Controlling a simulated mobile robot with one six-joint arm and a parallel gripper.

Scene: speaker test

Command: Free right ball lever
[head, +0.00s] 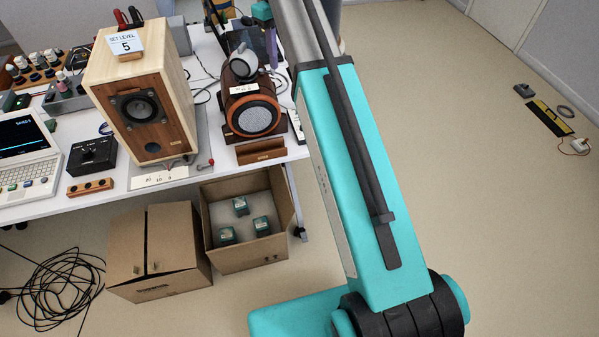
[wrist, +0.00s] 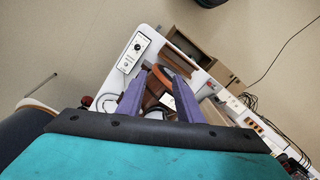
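A small lever with a red ball (head: 211,162) stands on the table to the right of the wooden speaker's (head: 145,108) foot in the head view. A scale plate (head: 160,178) lies in front of the speaker. I cannot make out the ball clearly in the wrist view. My gripper (wrist: 160,77) is open there, its two purple fingers spread apart with nothing held. A round-fronted wooden speaker (head: 252,115) shows between and beyond the fingers, its orange ring (wrist: 178,64) near the tips.
The white table (head: 95,205) holds a laptop (head: 27,145), a black knob box (head: 92,156) and cables. A wooden block (head: 261,151) lies before the round-fronted speaker. Cardboard boxes (head: 157,232) stand below the front edge. The floor at right (head: 480,200) is mostly clear.

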